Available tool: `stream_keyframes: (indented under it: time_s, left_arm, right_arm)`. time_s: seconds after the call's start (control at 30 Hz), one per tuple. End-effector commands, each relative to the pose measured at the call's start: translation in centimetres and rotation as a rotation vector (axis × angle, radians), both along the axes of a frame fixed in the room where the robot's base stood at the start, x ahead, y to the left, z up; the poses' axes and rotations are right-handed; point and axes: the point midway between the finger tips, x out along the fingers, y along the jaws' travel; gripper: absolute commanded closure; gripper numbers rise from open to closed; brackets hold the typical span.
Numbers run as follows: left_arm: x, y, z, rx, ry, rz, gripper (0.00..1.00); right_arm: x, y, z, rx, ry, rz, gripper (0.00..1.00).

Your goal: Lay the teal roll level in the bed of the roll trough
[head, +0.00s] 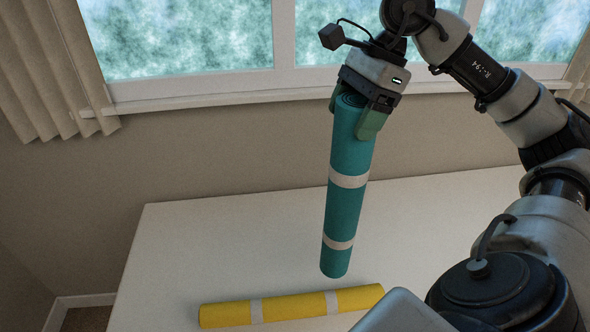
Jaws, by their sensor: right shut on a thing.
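The teal roll (346,205) has two pale bands and hangs nearly upright, tilted slightly, in the middle of the head view. My right gripper (355,115) is shut on its upper end, with a finger on each side. The lower end of the roll appears above the white table, behind the yellow roll; the exact gap is hard to tell. The roll trough is not visible in this view. My left gripper is not in view.
A yellow roll (290,306) with two pale bands lies on the white table (220,245) at the front. The table is bare left of the teal roll. A wall, window (190,40) and curtain (50,70) stand behind. My right arm covers the right side.

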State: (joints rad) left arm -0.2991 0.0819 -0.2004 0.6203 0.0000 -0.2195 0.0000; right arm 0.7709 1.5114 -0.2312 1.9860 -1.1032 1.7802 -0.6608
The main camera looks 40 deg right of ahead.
Motion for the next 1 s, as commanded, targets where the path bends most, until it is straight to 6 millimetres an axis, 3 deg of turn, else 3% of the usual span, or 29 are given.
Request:
stream_keyframes:
  time_s: [0.03,0.17,0.4,0.57,0.8,1.0]
  left_arm:
    - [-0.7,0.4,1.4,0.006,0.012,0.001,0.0]
    - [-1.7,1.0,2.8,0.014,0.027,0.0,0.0]
    - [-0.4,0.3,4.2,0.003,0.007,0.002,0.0]
    - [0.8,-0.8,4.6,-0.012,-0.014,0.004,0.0]
    - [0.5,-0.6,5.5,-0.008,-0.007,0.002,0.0]
    - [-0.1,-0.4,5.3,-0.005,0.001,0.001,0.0]
  right_arm:
    - [0.9,1.0,0.0,0.006,0.001,0.009,0.81]
    - [3.1,3.1,-1.8,0.006,0.0,0.007,0.81]
    - [5.7,5.4,-4.3,0.004,-0.002,0.002,0.81]
    - [6.0,5.6,-5.5,0.0,0.002,-0.001,0.81]
    - [5.9,5.6,-8.5,0.001,0.002,-0.001,0.81]
    - [6.0,5.6,-8.8,0.0,-0.002,0.0,0.81]
